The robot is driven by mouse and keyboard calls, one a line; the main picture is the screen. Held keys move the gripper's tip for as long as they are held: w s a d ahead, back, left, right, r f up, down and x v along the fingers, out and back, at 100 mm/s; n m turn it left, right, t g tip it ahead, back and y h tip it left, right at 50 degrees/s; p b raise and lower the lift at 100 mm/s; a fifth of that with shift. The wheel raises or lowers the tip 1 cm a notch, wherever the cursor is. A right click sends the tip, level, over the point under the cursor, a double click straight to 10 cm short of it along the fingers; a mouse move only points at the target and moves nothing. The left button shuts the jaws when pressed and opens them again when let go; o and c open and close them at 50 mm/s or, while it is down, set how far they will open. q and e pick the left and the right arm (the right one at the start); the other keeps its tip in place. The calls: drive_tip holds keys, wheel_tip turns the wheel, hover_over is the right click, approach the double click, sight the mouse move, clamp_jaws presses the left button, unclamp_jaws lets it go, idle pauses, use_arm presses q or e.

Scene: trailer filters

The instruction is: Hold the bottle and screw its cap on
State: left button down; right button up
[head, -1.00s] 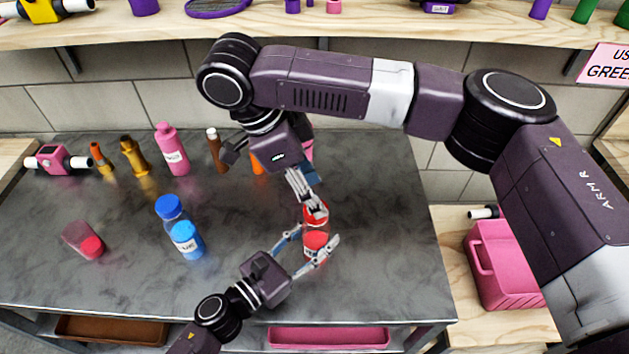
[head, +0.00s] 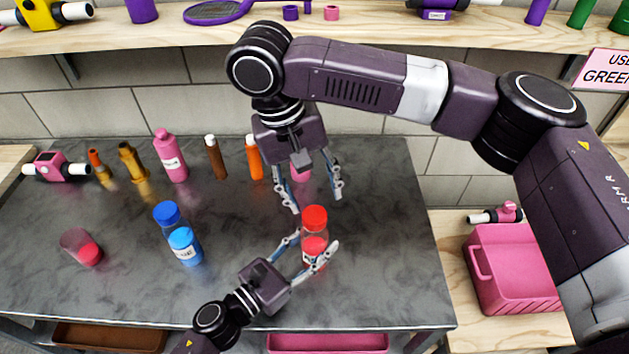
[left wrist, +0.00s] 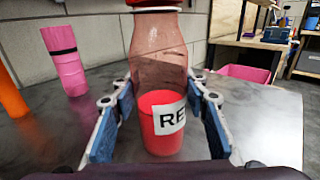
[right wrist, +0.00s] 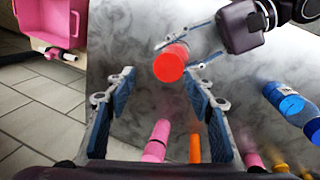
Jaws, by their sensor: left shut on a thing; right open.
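The bottle (head: 316,250) is clear with red contents and stands upright on the grey table; its label reads "RE" in the left wrist view (left wrist: 160,115). The red cap (head: 314,217) sits on top of it; whether it is fully tight cannot be told. The cap also shows in the right wrist view (right wrist: 171,62). My left gripper (head: 317,258) is shut around the bottle's lower body. My right gripper (head: 318,204) is open and empty, above and behind the cap, its fingers pointing down and apart from it.
Pink (head: 170,160), brown (head: 215,160) and orange (head: 254,160) bottles line the back. A pink bin (head: 510,265) is at the right. The table's right part is clear.

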sight(315, 215)
drive_tip(key=n, duration=0.3)
drive_tip(key=shift+r, duration=0.15)
drive_tip(key=n, duration=0.5)
drive_tip(key=shift+r+y, duration=0.15)
drive_tip(key=shift+y, duration=0.25)
drive_tip(key=n, duration=0.6)
drive_tip(key=shift+d+r+n+y, duration=0.1)
drive_tip(key=shift+r+n+y, duration=0.2)
drive_tip(key=shift+n, duration=0.1)
drive_tip(key=n, duration=0.6)
drive_tip(key=shift+r+y, duration=0.25)
drive_tip(key=shift+y, duration=0.05)
drive_tip(key=n, duration=0.5)
drive_tip(key=shift+r, duration=0.2)
drive_tip(key=n, duration=0.3)
drive_tip(key=shift+s+r+y, duration=0.1)
drive_tip(key=shift+r+y, duration=0.05)
drive_tip(key=shift+y, duration=0.15)
drive_tip(key=shift+f, duration=4.05)
